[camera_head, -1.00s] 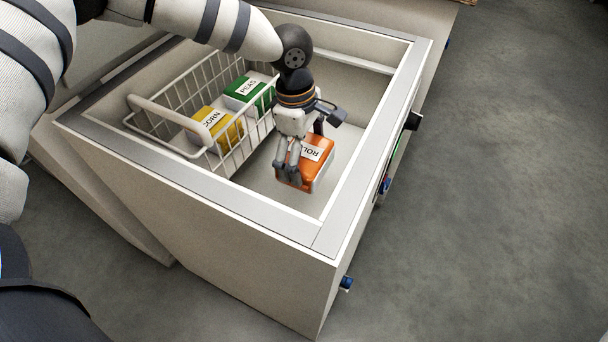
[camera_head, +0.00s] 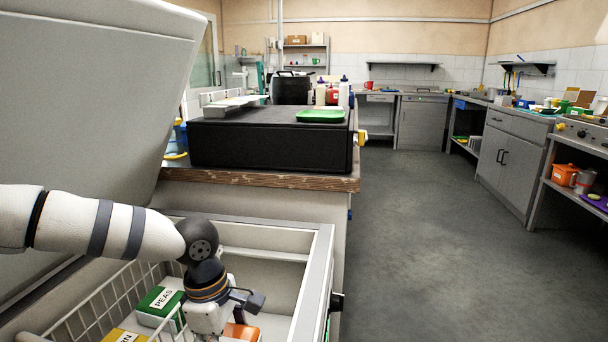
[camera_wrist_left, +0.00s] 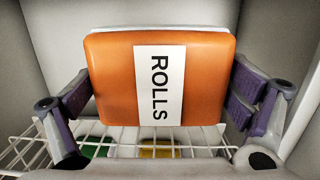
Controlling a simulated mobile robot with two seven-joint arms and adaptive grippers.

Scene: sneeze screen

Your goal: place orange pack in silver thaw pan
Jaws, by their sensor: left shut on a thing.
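The orange pack (camera_head: 243,332), labelled ROLLS, is inside the open chest freezer (camera_head: 318,285), at the bottom of the head view and mostly hidden by my left gripper (camera_head: 228,322). In the left wrist view the orange pack (camera_wrist_left: 112,85) fills the middle, with the two fingers of the left gripper (camera_wrist_left: 163,92) closed on its opposite sides. The pack is held beside the wire basket. I cannot make out a silver thaw pan in either view. My right gripper is not in view.
The white wire basket (camera_head: 92,318) holds a green PEAS pack (camera_head: 160,303) and a yellow CORN pack (camera_head: 122,336). Behind the freezer a black box (camera_head: 265,145) carries a green tray (camera_head: 320,116). Worktops (camera_head: 520,125) line the right wall. The grey floor between is clear.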

